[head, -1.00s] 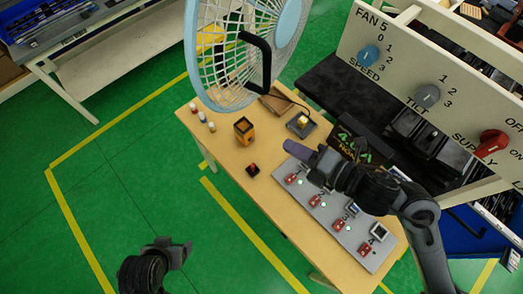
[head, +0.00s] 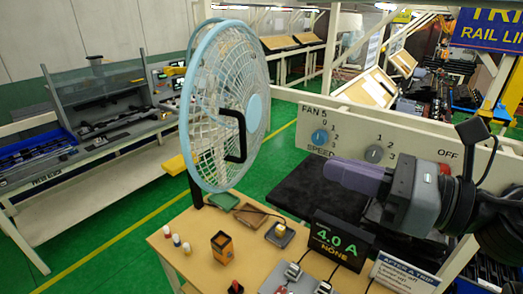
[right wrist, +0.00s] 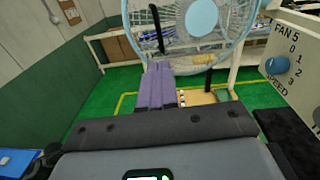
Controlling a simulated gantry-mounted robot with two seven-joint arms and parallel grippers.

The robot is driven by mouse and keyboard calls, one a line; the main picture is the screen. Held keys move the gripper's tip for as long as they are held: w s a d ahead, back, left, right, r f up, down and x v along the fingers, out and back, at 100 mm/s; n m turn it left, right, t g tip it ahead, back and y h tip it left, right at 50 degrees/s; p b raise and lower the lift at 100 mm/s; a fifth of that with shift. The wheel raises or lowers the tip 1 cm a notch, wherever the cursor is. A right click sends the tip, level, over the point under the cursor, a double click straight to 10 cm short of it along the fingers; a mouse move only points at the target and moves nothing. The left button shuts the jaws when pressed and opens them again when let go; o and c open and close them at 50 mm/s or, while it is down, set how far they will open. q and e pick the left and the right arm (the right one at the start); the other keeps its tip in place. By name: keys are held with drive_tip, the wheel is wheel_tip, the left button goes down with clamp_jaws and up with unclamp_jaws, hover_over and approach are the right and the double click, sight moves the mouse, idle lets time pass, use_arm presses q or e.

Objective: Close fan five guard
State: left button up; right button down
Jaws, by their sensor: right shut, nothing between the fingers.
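The fan guard (head: 207,145) is a light blue ring with white wire mesh, and a black bar handle (head: 240,150) stands out from its front. The fan stands on a black post at the table's far left corner. In the right wrist view, the gripper (right wrist: 158,80) points toward the guard (right wrist: 240,45) and handle (right wrist: 156,28). My left gripper is out of view.
The white panel (head: 345,135) marked FAN 5 has a blue speed knob (head: 320,137) and a grey tilt knob (head: 374,153).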

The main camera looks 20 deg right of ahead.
drive_tip(key=p, duration=0.5)
approach(245, 140)
drive_tip(key=x, duration=0.5)
drive_tip(key=shift+x, duration=0.9)
drive_tip(key=shift+f, duration=0.1)
